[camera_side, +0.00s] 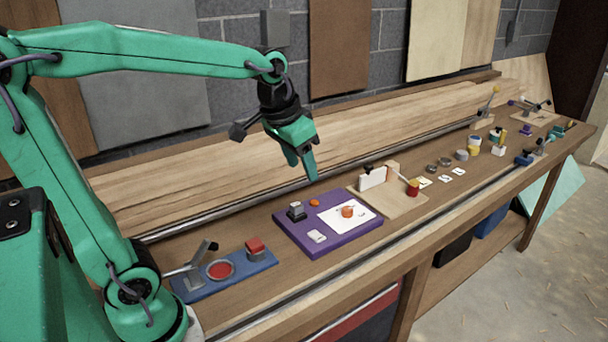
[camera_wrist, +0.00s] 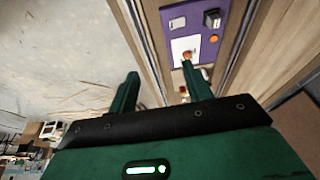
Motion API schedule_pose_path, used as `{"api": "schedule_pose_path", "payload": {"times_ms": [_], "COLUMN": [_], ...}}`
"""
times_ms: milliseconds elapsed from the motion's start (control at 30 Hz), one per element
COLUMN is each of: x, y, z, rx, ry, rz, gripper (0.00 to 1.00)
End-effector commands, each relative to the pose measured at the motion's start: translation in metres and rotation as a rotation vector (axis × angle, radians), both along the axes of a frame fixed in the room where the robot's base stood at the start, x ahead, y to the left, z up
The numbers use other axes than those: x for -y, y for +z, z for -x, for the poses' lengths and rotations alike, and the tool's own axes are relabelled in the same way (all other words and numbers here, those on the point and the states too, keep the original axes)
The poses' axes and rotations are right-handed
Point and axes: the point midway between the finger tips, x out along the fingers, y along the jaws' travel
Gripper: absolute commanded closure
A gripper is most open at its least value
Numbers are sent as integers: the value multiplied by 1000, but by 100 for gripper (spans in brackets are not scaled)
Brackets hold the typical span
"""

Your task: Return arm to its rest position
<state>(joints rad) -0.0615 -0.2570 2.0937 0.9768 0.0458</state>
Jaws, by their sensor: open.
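My gripper (camera_side: 303,165) is green and hangs over the workbench, pointing down, above the back edge of the purple board. It is open, with nothing visible between its fingers. In the wrist view the two green fingers (camera_wrist: 158,88) stand well apart. My arm reaches out to the right from the left side of the side view, with the upper link nearly level.
The wooden bench (camera_side: 240,232) carries a purple board (camera_side: 335,240) with a white panel and orange knob, a blue board (camera_side: 228,278), and a wooden fixture (camera_side: 400,202). Several small items stand farther right. Metal rails run along the bench. A grey block wall stands behind.

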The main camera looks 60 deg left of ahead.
Motion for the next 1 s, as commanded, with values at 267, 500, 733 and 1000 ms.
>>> {"api": "schedule_pose_path", "payload": {"times_ms": [267, 500, 733, 1000], "x": [10, 17, 20, 21], "y": [-1, -11, -22, -26], "z": [49, 88, 111, 118], "rx": [66, 119, 156, 164], "ry": [-8, -14, -19, -20], "rz": [3, 7, 12, 13], "gripper": [50, 50, 50, 50]}}
